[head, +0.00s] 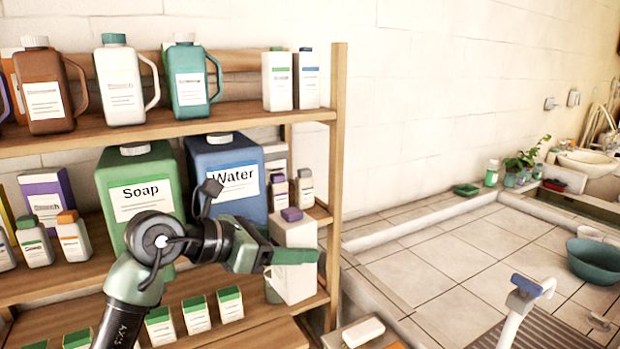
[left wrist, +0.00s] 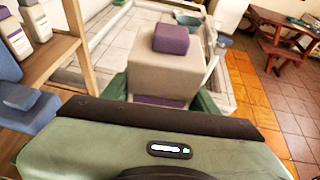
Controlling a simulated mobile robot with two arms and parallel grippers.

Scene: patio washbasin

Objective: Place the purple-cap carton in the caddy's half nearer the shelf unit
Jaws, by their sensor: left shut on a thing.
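The purple-cap carton (head: 294,283) is white with a purple cap and hangs upright in front of the shelf unit's right end. My left gripper (head: 292,257) is shut on it, with a green finger across its upper front. In the left wrist view the carton (left wrist: 167,75) sits between the green fingers, its purple cap towards the top. The shelf unit (head: 338,150) fills the left of the head view. A wooden-edged holder with a white block (head: 363,331) is cut off at the bottom edge; I cannot tell whether it is the caddy. My right gripper is out of view.
Shelves hold several jugs, a green Soap canister (head: 140,190), a blue Water canister (head: 226,175) and small cartons close to my left arm. A tap (head: 524,296) stands at lower right. A teal basin (head: 594,260) sits on the tiled surface, whose middle is clear.

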